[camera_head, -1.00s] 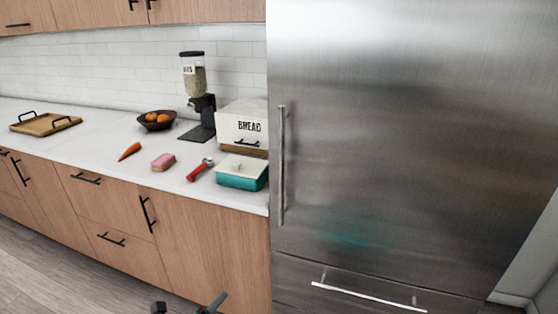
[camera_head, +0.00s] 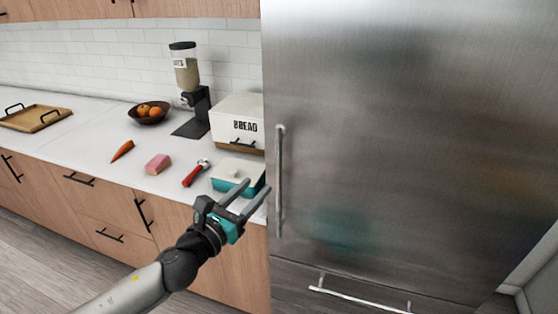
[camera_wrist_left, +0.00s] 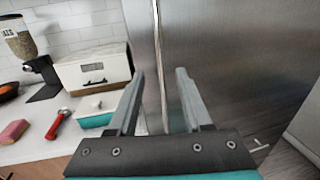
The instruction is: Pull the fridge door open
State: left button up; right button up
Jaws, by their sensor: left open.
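The steel fridge door (camera_head: 400,130) fills the right of the head view and is shut. Its long upright handle (camera_head: 280,180) runs along the door's left side. My left gripper (camera_head: 256,196) is open and empty, to the left of the handle's lower part and apart from it in the head view. In the left wrist view, the handle (camera_wrist_left: 160,60) shows beyond and between the two open fingers (camera_wrist_left: 160,85). I cannot tell the exact depth gap. My right gripper is not in view.
A teal dish with a white lid (camera_head: 238,176) sits at the counter's right end, close behind my left gripper. A bread box (camera_head: 238,122), red-handled tool (camera_head: 195,173), pink sponge (camera_head: 158,163) and carrot (camera_head: 122,151) are on the counter. A drawer handle (camera_head: 358,298) sticks out below the door.

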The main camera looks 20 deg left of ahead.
aim_at(278, 165)
pick_arm(q)
jog(key=x, duration=1.1)
jog(key=shift+w+d+p, duration=0.15)
jog(key=shift+w+p, duration=0.15)
jog(key=shift+p, duration=0.1)
grip_shut()
dwell(1.0)
